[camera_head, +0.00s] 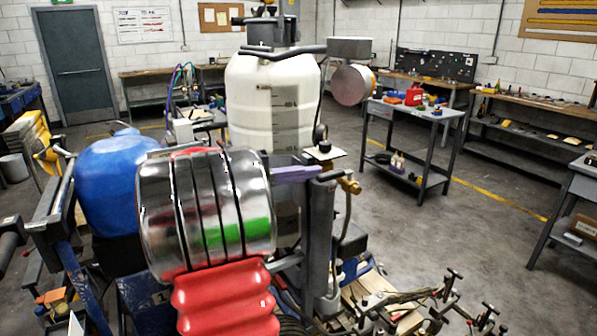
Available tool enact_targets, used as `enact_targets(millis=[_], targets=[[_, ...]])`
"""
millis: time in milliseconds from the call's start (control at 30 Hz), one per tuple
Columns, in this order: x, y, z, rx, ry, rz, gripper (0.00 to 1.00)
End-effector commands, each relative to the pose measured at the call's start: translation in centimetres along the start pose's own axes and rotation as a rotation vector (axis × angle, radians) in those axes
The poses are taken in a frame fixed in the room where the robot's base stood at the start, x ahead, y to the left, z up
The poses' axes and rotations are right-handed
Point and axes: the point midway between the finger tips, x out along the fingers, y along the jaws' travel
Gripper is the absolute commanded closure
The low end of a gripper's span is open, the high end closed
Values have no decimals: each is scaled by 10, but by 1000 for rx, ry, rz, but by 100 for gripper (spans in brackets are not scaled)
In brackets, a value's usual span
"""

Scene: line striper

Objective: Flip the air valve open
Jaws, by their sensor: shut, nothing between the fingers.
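A brass valve fitting (350,187) sits at the right side of a dark upright post (321,235), right of the picture's middle. A flat purple bar (295,174) runs level to the left of it and looks like a lever; I cannot tell whether it joins the brass fitting. Its left end meets the edge of the chrome banded cylinder (205,205) above red bellows (225,300), which seem to be part of my arm. They fill the near middle and cover what is behind. I cannot make out my gripper's fingers.
A white tank (270,105) with a dark top stands behind, and a blue tank (108,180) stands left. A small gauge (320,134) is above the post. A grey work table (418,112) stands back right. Floor is open at right.

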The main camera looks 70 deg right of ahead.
Motion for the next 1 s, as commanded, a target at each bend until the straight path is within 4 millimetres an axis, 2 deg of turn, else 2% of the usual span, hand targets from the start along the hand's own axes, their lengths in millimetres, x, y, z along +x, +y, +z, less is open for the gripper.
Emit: enact_targets(millis=[433, 633, 1000], targets=[[-2, 0, 11, 1, 2, 0, 100], [1, 0, 8, 0, 7, 0, 100], [2, 0, 14, 1, 67, 0, 100]])
